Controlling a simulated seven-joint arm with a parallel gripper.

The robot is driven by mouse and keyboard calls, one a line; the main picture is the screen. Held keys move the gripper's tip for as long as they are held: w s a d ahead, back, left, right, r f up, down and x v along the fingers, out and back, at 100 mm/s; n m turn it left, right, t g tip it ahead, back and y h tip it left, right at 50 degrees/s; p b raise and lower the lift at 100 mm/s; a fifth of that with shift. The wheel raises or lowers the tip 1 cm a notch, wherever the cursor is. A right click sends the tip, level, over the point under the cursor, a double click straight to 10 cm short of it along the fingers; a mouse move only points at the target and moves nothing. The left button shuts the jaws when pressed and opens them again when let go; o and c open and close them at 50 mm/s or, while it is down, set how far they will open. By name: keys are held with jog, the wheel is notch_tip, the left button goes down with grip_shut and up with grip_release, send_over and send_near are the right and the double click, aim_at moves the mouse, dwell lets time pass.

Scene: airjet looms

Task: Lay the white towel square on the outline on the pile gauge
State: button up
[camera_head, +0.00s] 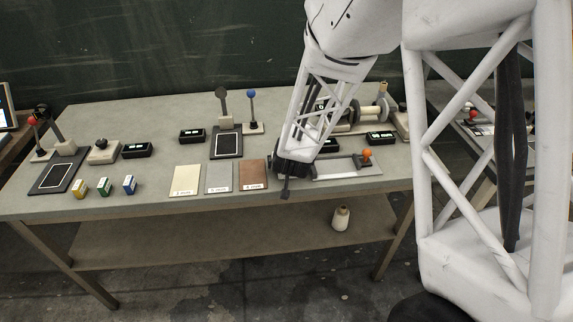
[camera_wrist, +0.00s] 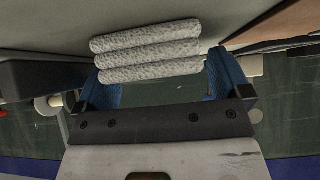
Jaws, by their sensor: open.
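A white, rough-textured towel (camera_wrist: 148,52) shows in the wrist view as several thick parallel folds. It lies across the gap between the blue fingers of my gripper (camera_wrist: 165,88), which are open. I cannot tell whether they touch it. In the head view my gripper (camera_head: 285,178) is low over the table front, right of the brown card; the towel is not visible there. Two black plates with white outlines show in the head view: a middle plate (camera_head: 228,143) and a left plate (camera_head: 58,173). I cannot tell which is the pile gauge.
Cream (camera_head: 186,180), grey (camera_head: 219,177) and brown (camera_head: 253,175) cards lie along the table (camera_head: 150,205) front. A blue-knobbed lever (camera_head: 252,108) stands by the middle plate, a red-knobbed lever (camera_head: 36,138) by the left plate. An orange knob (camera_head: 366,153) is right of my gripper.

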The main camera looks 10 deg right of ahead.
dwell(0.3)
jog(key=c, duration=1.1)
jog(key=shift+r, duration=0.15)
jog(key=shift+r, duration=1.4)
jog(key=shift+s+r, duration=0.25)
jog(key=s, duration=0.5)
jog(key=s+d+r, duration=0.1)
jog(key=s, duration=0.4)
jog(key=s+d, duration=0.1)
jog(key=s, duration=0.4)
jog(key=shift+s+r, duration=0.2)
